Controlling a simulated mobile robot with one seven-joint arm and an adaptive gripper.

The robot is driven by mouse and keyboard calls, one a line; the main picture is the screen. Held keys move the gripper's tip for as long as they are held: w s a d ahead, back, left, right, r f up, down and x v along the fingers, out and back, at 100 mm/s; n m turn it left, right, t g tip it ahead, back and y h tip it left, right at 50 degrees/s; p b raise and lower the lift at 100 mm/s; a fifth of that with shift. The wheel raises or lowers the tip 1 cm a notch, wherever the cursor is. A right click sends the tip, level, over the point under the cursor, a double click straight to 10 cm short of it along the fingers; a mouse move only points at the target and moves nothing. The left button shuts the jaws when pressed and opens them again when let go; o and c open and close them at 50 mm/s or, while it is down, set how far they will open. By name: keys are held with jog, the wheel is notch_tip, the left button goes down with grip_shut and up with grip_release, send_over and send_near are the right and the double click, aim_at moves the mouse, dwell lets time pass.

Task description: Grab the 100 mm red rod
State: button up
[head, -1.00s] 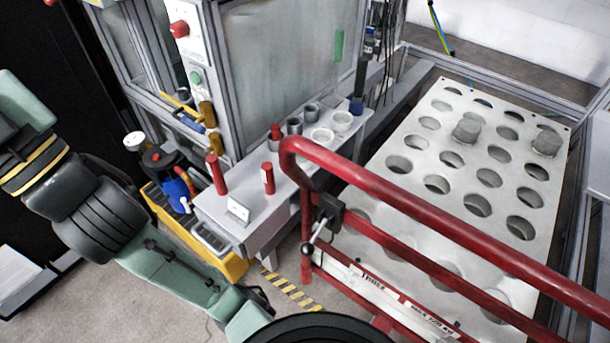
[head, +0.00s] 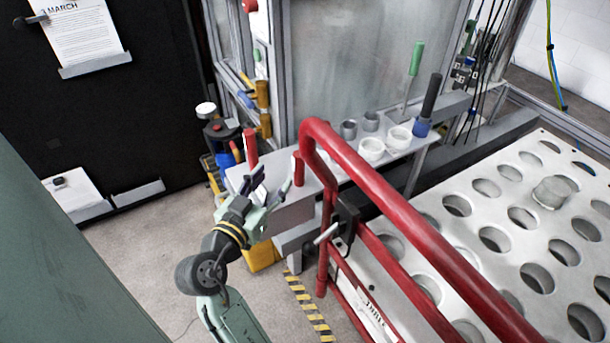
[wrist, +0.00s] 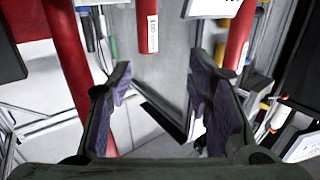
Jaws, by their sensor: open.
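Two upright red rods stand on the grey shelf (head: 278,215). The left one (head: 250,147) rises clear behind my gripper, and the right one (head: 299,168) stands close to the red rail. My gripper (head: 275,183) is open and empty at the shelf's near side, in front of the rods. In the wrist view, one labelled red rod (wrist: 147,25) shows at top centre, beyond the gap between my fingers (wrist: 158,88). The other red rod (wrist: 238,35) is at upper right, outside the gap. The labels are too small to read, so I cannot tell which is 100 mm.
A red guard rail (head: 400,220) runs close to the right of the rods; it also shows at left in the wrist view (wrist: 70,65). White cups (head: 371,148), a green-handled tool (head: 415,58) and a dark-handled tool (head: 431,95) stand farther along. A perforated plate (head: 480,225) lies right.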

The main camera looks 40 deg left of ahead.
aim_at(296, 165)
jog(key=shift+h, duration=0.4)
jog(key=x, duration=0.1)
jog(key=p+x, duration=0.1)
jog(key=x, duration=0.1)
jog(key=d+x, duration=0.1)
jog(key=x, duration=0.1)
jog(key=shift+f, duration=0.3)
jog(key=x, duration=0.2)
jog(key=p+x, duration=0.1)
jog(key=x, duration=0.1)
jog(key=p+x, duration=0.1)
jog(key=shift+w+d+f, duration=0.1)
jog(key=shift+w+f, duration=0.25)
jog(key=shift+w, duration=0.05)
grip_shut()
